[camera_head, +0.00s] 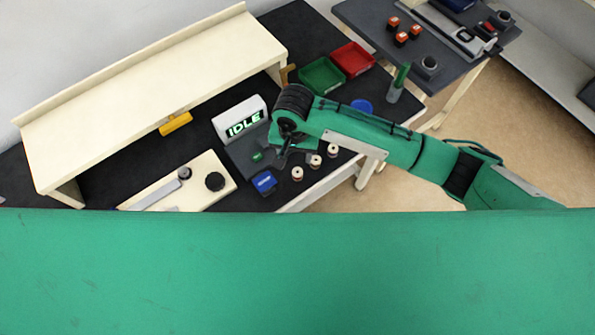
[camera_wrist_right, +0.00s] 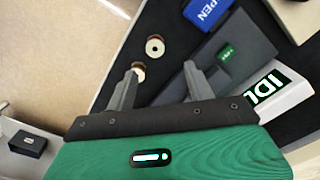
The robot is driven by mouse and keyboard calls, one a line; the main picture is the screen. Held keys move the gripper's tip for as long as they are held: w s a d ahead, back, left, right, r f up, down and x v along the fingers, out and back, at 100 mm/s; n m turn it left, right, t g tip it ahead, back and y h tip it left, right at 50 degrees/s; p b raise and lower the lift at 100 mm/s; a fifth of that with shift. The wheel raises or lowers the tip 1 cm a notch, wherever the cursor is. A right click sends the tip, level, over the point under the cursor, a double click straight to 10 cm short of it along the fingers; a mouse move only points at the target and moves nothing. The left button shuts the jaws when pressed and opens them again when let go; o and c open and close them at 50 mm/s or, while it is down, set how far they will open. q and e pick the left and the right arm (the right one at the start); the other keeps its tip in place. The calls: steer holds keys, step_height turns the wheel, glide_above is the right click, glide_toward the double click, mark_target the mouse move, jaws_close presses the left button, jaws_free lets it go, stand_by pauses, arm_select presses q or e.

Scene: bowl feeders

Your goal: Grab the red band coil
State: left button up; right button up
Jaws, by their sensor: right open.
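Three small pale coils stand in a slanting row on the dark table: a near one (camera_head: 297,173), a middle one (camera_head: 316,160) and a far one (camera_head: 333,150). Their band colours are too small to tell apart, so I cannot say which is the red band coil. My right gripper (camera_head: 284,158) is open and empty beside the row, to its left. In the right wrist view one coil (camera_wrist_right: 155,46) lies beyond the open fingers (camera_wrist_right: 163,68). Another coil (camera_wrist_right: 138,71) is partly hidden behind the left fingertip. My left gripper is not in view.
A blue block (camera_head: 264,183) is near the coils. Green (camera_head: 321,76) and red (camera_head: 352,59) trays are at the back. A cream shelf (camera_head: 150,85) stands left.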

glide_above(298, 172)
steer(key=f, duration=0.4)
steer(key=shift+w+a+f+p, duration=0.2)
steer(key=shift+w+a+p, duration=0.1)
steer(key=shift+w+a, duration=0.1)
steer(key=f, duration=0.1)
steer(key=f+p, duration=0.1)
steer(key=f, duration=0.1)
steer(key=f+p, duration=0.1)
steer(key=shift+s+d+f, duration=0.35)
steer(key=shift+d+f, duration=0.05)
steer(key=shift+f, duration=0.25)
steer(key=c, duration=1)
steer(key=shift+c, duration=0.2)
steer(key=shift+r, duration=0.1)
